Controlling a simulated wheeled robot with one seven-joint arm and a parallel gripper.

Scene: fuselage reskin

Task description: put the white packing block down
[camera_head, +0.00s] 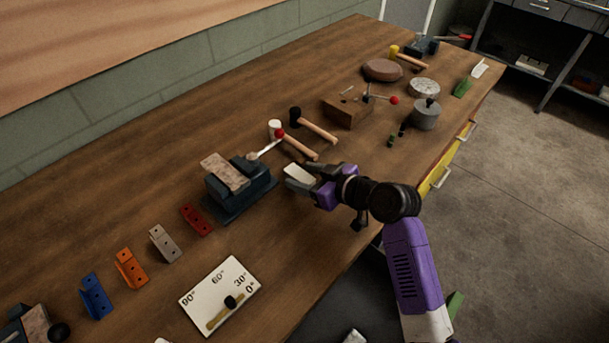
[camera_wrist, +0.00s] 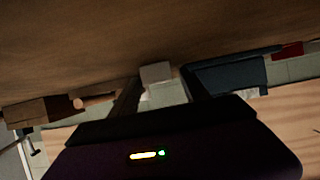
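The white packing block (camera_head: 299,173) is at the tip of my gripper (camera_head: 314,174), over the workbench near its front edge, right of the blue-grey vise. In the wrist view the block (camera_wrist: 163,92) sits between the two dark fingers of my gripper (camera_wrist: 162,95), which close on its sides. The gripper reaches in from the right, low over the wood. I cannot tell whether the block's underside touches the bench. The fingers partly hide the block.
The vise (camera_head: 240,193) with a plate in its jaws stands close left of the block. Hammers (camera_head: 319,131) lie behind it. Coloured brackets (camera_head: 130,269) and a white angle card (camera_head: 220,295) lie at front left. Bare wood (camera_head: 335,240) lies in front of the gripper.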

